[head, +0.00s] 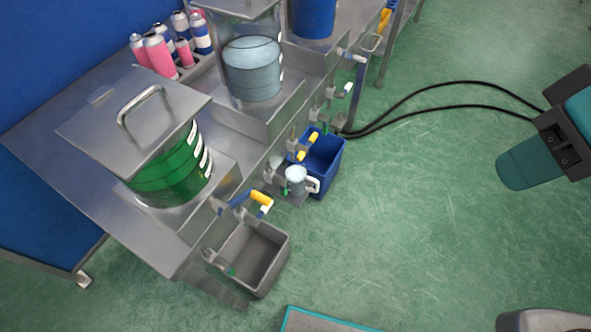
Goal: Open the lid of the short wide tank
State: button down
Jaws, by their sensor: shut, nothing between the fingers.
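The tank nearest me, holding green liquid (165,182), looks short and wide and stands on the steel bench at the left. Its square grey metal lid (85,130) lies flat over the top and looks shut. A bent bar handle (127,115) rises from the lid. The lid hides the tank's rim. A second, clear tank with pale blue liquid (252,70) stands behind it, under a lid cut off by the top edge. My gripper is not in view; only teal and dark parts of my arm show at the right, well apart from the tanks.
Pink and blue cans (158,55) stand behind the tanks. Black cables cross the floor; the green floor (420,220) is mostly clear.

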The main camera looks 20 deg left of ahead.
aim_at(123, 127)
jog(key=u, duration=0.85)
jog(key=k, duration=0.7)
jog(key=z, duration=0.95)
